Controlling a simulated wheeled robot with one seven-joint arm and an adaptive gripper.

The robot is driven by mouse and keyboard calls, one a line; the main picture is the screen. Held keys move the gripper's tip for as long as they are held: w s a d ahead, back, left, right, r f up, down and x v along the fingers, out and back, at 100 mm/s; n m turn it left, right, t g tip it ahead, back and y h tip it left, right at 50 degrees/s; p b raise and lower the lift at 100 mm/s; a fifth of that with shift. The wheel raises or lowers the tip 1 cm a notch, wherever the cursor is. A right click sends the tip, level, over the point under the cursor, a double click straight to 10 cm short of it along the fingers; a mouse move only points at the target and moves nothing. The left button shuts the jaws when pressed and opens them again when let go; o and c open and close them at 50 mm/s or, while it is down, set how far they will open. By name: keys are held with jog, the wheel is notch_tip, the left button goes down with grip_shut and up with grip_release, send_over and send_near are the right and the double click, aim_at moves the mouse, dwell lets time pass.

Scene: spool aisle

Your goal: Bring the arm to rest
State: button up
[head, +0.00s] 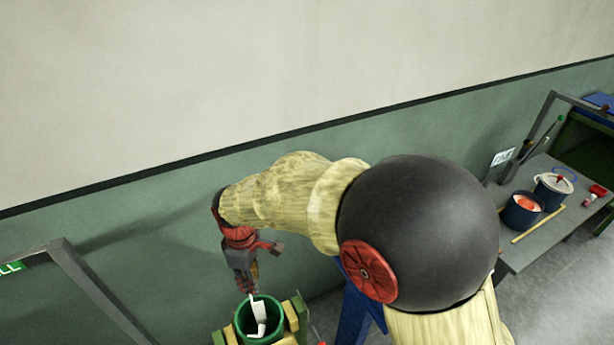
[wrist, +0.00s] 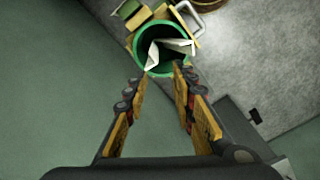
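My arm reaches out to the left in the head view, with a large black ball-shaped joint in the foreground. My gripper (head: 248,290) points down just above a green round container (head: 278,334). In the wrist view my gripper (wrist: 158,80) has its two fingers apart, with nothing seen between them. The green container (wrist: 137,50) lies beyond the fingertips. A white bent piece (wrist: 168,50) stands inside it and also shows in the head view (head: 260,318). Whether a finger touches the white piece cannot be told.
Yellow blocks (head: 291,315) surround the green container. A grey metal frame (head: 95,285) stands at the left. A green-and-white wall runs behind.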

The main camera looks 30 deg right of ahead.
jog(key=s+d+r+m+t+b, duration=0.2)
jog(key=s+d+r+m, duration=0.3)
jog(key=s, duration=0.3)
jog(key=s+d+r+m+t+b, duration=0.3)
jog(key=s+d+r+m, duration=0.2)
jog(key=s+r, duration=0.2)
jog(key=shift+s+d+r+m+t+b, duration=0.2)
jog(key=shift+s+r+m+t+b, duration=0.15)
jog(key=shift+s, duration=0.35)
jog(key=shift+d, duration=0.1)
